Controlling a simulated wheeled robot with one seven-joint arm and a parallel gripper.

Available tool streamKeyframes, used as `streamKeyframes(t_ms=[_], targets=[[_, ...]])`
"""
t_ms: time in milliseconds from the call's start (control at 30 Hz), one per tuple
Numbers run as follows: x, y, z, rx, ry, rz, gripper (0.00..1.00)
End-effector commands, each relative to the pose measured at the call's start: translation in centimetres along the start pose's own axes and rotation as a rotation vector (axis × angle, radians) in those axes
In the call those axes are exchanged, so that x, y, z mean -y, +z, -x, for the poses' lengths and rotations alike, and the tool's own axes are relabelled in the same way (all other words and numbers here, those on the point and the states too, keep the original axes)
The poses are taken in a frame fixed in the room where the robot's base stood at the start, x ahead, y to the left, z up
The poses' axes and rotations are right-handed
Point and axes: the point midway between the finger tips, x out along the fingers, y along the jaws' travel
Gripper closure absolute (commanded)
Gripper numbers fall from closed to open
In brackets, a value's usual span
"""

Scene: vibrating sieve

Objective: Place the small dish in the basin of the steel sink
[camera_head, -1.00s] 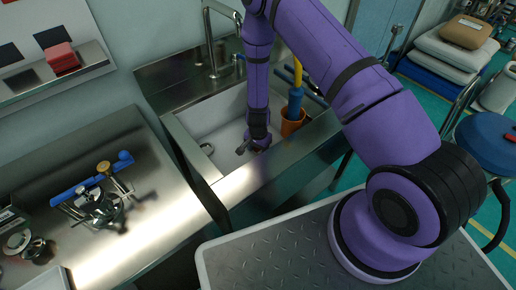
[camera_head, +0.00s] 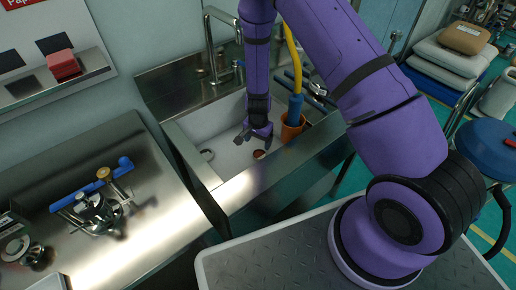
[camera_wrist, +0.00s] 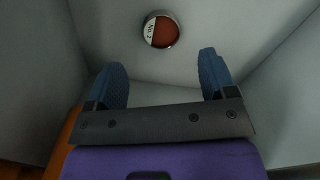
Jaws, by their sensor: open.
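The small dish (camera_wrist: 162,31) is round with a pale rim, reddish-brown contents and a white label reading "No. 2". It rests on the floor of the white basin (camera_head: 223,160) of the steel sink (camera_head: 185,149). In the head view the dish (camera_head: 259,155) shows as a small reddish spot near the basin's front right. My gripper (camera_head: 254,136) is inside the basin area, above and apart from the dish. In the wrist view my gripper (camera_wrist: 161,68) has its blue fingers spread with nothing between them.
An orange cup (camera_head: 292,128) with a blue-and-yellow tool stands at the sink's right. A tall faucet (camera_head: 211,60) rises behind the basin. The steel counter (camera_head: 150,225) at left holds a metal apparatus (camera_head: 97,207) with a blue bar.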

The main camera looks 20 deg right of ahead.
Motion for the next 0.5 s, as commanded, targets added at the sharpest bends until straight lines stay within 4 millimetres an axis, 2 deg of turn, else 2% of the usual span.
streamKeyframes(t_ms=[33,200,500], targets=[[0.1,0.0,0.9,-0.002,-0.002,0.001,0.22],[0.0,0.0,2.8,-0.001,-0.001,0.0,0.22],[0.0,0.0,3.8,0.0,-0.002,0.001,0.22]])
